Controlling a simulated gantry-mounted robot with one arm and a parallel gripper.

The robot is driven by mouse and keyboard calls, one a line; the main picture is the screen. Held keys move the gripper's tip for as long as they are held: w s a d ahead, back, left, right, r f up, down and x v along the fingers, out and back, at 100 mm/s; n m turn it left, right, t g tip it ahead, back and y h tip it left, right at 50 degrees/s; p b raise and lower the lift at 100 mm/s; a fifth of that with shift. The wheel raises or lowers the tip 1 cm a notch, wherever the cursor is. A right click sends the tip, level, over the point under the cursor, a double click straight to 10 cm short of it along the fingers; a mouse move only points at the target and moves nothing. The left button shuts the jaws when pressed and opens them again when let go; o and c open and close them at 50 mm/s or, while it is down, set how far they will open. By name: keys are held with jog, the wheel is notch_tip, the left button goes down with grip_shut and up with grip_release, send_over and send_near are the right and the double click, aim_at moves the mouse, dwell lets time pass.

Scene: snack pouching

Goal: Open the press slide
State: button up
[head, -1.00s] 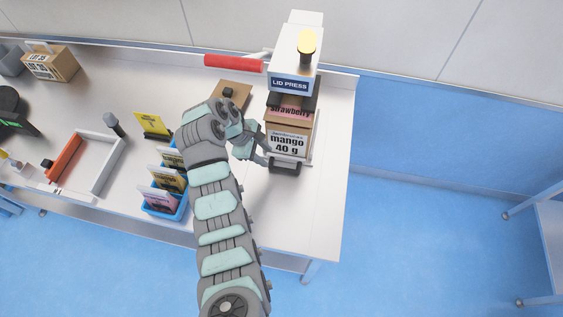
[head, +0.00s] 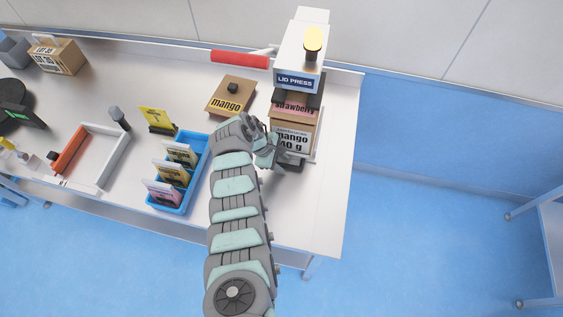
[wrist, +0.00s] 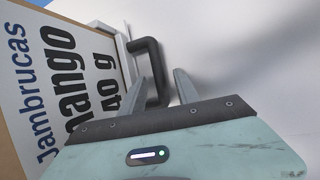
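The lid press (head: 300,62) stands at the back right of the table. The slide's black handle (head: 292,167) sticks out at the front, partly hidden by my gripper (head: 274,163). In the wrist view, the dark handle (wrist: 152,62) lies between the lines of my two fingers (wrist: 163,84), which are apart. Whether they touch it I cannot tell. The mango box (wrist: 65,75) fills the left side.
A brown "mango" lid (head: 230,92) with a black knob lies left of the press, below the red lever (head: 240,59). A blue rack (head: 190,185) of pouches stands left of my arm. The table's right front is clear.

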jog(key=shift+c, duration=0.2)
grip_shut()
dwell(1.3)
